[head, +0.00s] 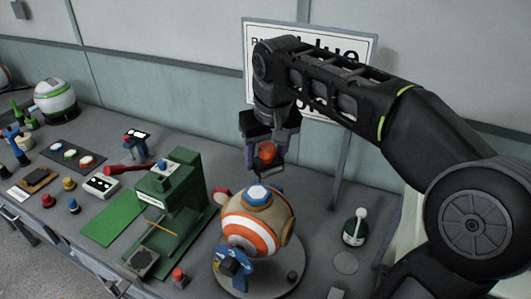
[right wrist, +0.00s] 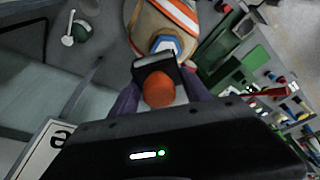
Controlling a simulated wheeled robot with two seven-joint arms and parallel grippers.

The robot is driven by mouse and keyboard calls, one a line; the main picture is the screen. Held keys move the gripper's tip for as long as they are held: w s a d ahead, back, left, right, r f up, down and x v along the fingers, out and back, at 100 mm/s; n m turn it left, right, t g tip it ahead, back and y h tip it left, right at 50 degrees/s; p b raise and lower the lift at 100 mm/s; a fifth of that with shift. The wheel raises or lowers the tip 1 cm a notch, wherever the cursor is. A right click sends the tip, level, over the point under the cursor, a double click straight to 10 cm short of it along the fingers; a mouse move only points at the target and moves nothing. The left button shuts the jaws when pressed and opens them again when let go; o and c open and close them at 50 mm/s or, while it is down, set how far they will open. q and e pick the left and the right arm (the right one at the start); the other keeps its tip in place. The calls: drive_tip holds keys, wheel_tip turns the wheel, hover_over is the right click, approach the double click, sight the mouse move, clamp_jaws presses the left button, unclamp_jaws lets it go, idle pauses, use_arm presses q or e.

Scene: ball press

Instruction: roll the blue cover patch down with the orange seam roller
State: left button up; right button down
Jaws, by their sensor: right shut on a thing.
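A ball with orange and white stripes and tan parts (head: 250,231) sits on a round grey base. My right gripper (head: 266,160) is above the ball, shut on the orange seam roller (head: 267,152). In the right wrist view the roller's orange part (right wrist: 159,89) is between the fingers, with a dark block beyond it towards the patch. The roller appears apart from the patch. My left gripper is not in view.
A green press (head: 170,195) stands left of the ball. A blue clamp-like part (head: 233,264) is at the ball's front. A dark green bottle with a white top (head: 355,228) stands to the right. A sign (head: 335,50) stands behind. Small tools and parts fill the left bench.

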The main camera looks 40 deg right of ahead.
sight(254, 186)
drive_tip(key=shift+f+b, duration=1.95)
drive_tip(key=shift+f, duration=0.95)
drive_tip(key=shift+f+b, duration=0.85)
drive_tip(key=shift+f, duration=0.15)
drive_tip(key=shift+w+a+r+p, duration=0.1)
drive_tip(key=shift+w+a+p, duration=0.3)
drive_tip(key=shift+w, duration=0.4)
drive_tip(key=shift+w+a, duration=0.25)
drive_tip(key=shift+w, duration=0.2)
drive_tip(key=shift+w+a+p, duration=0.25)
drive_tip(key=shift+w, duration=0.25)
drive_tip(key=shift+w+a+p, duration=0.2)
drive_tip(key=shift+w+a, duration=0.05)
drive_tip(key=shift+w, duration=0.2)
drive_tip(key=shift+w+a+f, duration=0.2)
drive_tip(key=shift+w+f, duration=0.05)
drive_tip(key=shift+f, duration=0.05)
